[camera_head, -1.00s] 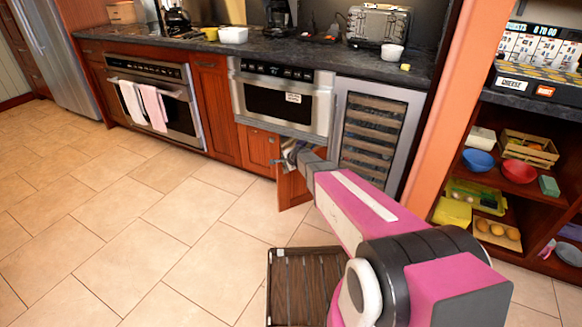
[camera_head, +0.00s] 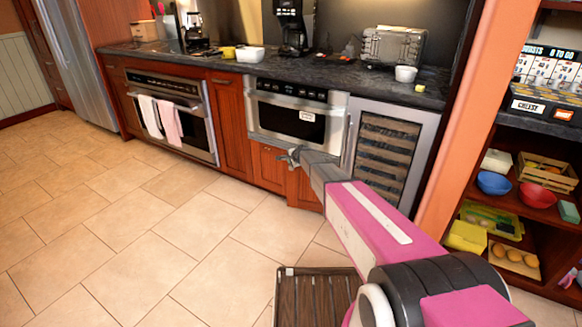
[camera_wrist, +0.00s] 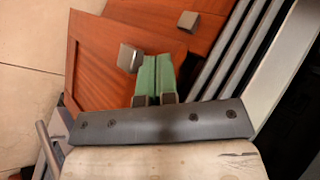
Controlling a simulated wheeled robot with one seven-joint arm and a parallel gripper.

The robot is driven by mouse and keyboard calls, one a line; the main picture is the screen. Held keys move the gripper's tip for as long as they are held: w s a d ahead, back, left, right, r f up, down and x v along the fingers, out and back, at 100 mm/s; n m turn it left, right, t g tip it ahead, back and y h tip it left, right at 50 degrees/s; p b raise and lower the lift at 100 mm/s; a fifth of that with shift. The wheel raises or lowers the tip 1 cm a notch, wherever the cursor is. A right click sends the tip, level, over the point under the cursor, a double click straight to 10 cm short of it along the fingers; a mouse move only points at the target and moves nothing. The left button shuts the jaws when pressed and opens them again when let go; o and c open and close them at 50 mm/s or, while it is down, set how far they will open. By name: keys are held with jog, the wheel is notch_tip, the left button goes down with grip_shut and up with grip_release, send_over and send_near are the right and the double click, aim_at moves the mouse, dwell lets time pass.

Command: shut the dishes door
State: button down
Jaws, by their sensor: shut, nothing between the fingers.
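The dishes door, taken to be the right one of two small red-brown cabinet doors under the microwave drawer, shows as a door panel (camera_head: 306,192) below my arm. My gripper (camera_head: 290,155) is in front of these doors, and my arm hides the right door's upper part. In the wrist view my green fingers (camera_wrist: 153,72) are together and empty, close to a small square handle (camera_wrist: 131,58) on a wooden panel; contact is unclear.
The microwave drawer (camera_head: 297,119) is above the doors, and a wine cooler (camera_head: 383,155) stands to the right. An oven (camera_head: 172,117) with towels is on the left. A dark slatted crate (camera_head: 313,300) is on the floor near my base. The tiled floor on the left is clear.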

jog(key=shift+w+d, duration=0.15)
jog(key=shift+w, duration=0.7)
